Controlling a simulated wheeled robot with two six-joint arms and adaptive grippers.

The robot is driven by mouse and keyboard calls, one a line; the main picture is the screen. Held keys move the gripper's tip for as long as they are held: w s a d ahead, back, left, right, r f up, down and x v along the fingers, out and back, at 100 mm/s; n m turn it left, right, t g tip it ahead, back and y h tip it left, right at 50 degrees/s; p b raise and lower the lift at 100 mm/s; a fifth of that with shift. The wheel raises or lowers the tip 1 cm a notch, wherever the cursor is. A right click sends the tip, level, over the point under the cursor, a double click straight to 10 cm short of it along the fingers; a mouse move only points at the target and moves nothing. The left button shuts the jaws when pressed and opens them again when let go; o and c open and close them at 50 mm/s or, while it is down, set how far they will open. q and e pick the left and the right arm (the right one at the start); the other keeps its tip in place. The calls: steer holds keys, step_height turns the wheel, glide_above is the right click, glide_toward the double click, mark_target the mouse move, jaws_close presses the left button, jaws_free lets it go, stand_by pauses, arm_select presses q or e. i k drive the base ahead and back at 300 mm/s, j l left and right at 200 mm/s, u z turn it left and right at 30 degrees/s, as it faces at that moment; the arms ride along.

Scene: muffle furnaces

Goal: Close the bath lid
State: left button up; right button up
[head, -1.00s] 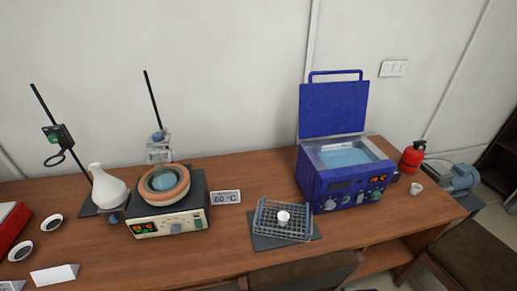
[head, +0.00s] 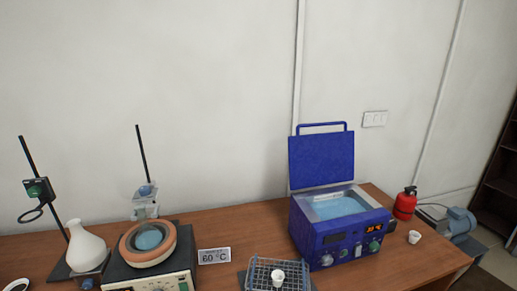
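The blue water bath (head: 335,248) stands on the right part of the wooden table in the head view. Its blue lid (head: 321,161) is open and stands upright behind the bath, with a bar handle (head: 322,126) along its top edge. Light blue water (head: 338,207) shows in the open bath. The front panel has several knobs and a lit orange display. Neither of my grippers is in the head view.
A wire rack (head: 262,272) with a white cup (head: 278,279) stands left of the bath.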

mark_target(321, 159)
steer(key=l+u, duration=0.1)
steer(key=u, duration=0.25)
steer(key=l+u, duration=0.15)
steer(key=u, duration=0.15)
steer(key=l+u, duration=0.1)
steer(key=u, duration=0.25)
steer(key=k+l+u, duration=0.15)
steer(key=l, duration=0.3)
steer(key=k+l+u, duration=0.15)
steer(key=l, duration=0.3)
steer(key=k+l+u, duration=0.1)
steer(key=l, duration=0.35)
steer(key=k+l+u, duration=0.15)
steer(key=l, duration=0.3)
steer(key=k+l+u, duration=0.15)
steer(key=k+l, duration=0.15)
steer(key=l, duration=0.05)
